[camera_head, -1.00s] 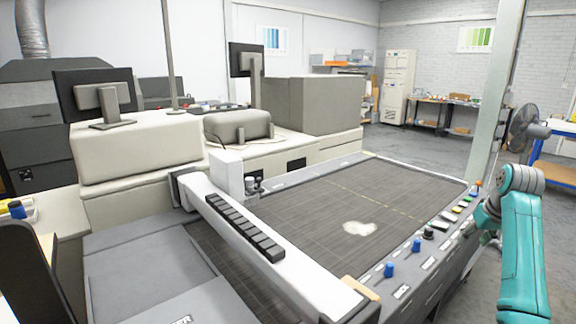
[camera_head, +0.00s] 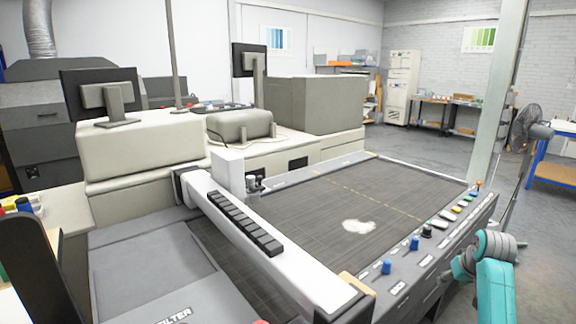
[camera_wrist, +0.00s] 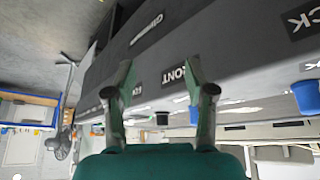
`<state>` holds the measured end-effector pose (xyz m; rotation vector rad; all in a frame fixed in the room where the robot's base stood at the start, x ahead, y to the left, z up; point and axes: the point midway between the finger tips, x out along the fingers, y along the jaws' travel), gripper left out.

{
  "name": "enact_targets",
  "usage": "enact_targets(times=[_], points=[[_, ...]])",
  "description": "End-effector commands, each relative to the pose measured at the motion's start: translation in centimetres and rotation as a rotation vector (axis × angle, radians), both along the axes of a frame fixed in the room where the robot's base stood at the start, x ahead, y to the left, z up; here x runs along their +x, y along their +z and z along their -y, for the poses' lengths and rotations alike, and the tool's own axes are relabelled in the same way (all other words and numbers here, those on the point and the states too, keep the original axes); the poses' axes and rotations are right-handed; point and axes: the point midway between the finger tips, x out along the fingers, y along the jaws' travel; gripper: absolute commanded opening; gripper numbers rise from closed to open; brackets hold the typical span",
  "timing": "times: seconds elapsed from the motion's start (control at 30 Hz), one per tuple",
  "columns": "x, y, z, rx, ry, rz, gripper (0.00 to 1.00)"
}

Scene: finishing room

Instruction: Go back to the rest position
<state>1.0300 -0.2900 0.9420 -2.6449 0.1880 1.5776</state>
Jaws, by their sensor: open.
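My gripper (camera_wrist: 160,68) shows in the wrist view with its two fingers spread apart and nothing between them. The wrist view is tilted, and the labelled side of the machine lies beyond the fingers. In the head view only teal and grey links of my arm show at the lower right, beside the control edge of the printing machine (camera_head: 310,206). My gripper is not visible there.
The machine's front edge carries blue knobs (camera_head: 386,267) and several coloured buttons. A white bar (camera_head: 290,268) crosses its dark bed, which bears a pale patch (camera_head: 358,227). A fan (camera_head: 528,125) and blue-framed table (camera_head: 553,172) stand right. Grey floor (camera_head: 425,150) is open behind.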

Motion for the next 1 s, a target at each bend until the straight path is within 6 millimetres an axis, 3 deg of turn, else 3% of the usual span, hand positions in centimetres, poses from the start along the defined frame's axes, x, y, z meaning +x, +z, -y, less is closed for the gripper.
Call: enact_targets(times=[0.03, 0.2, 0.5, 0.7, 1.0], points=[[-0.6, -2.4, -1.0, 0.000, 0.001, 0.006, 0.55], [-2.6, -8.7, -4.0, -0.013, -0.001, 0.061, 0.55], [-8.2, -17.7, -9.5, -0.035, -0.001, 0.157, 0.55], [-13.2, -22.1, -13.0, -0.047, 0.002, 0.222, 0.55], [-21.9, -26.0, -17.9, -0.063, 0.011, 0.319, 0.55]])
